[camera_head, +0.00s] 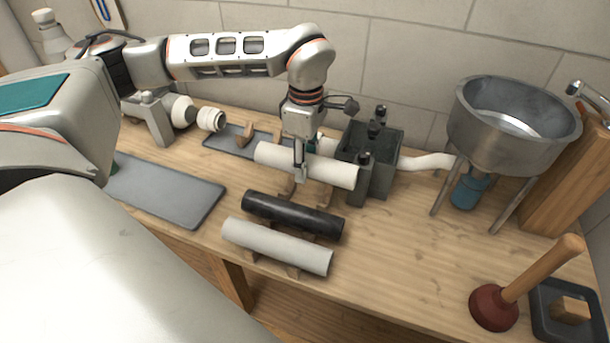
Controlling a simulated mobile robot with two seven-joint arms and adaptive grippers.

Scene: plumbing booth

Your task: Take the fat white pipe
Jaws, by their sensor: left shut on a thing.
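The fat white pipe (332,169) lies across the picture near the middle of the bench, above or at the wooden cradle blocks; I cannot tell whether it is lifted off them. My left gripper (300,174) comes down on it from above and is shut on it left of its middle. One finger shows on the near side of the pipe; the other is hidden behind it. A black pipe (292,215) and a light grey pipe (276,246) lie on wooden cradles nearer the front edge. My right gripper is not in view.
A dark grey box (379,180) stands close to the white pipe's right end. A metal basin (512,125) on legs, a plunger (495,306) and a small black tray (552,335) are at the right. A flat grey tray (172,193) lies at the left.

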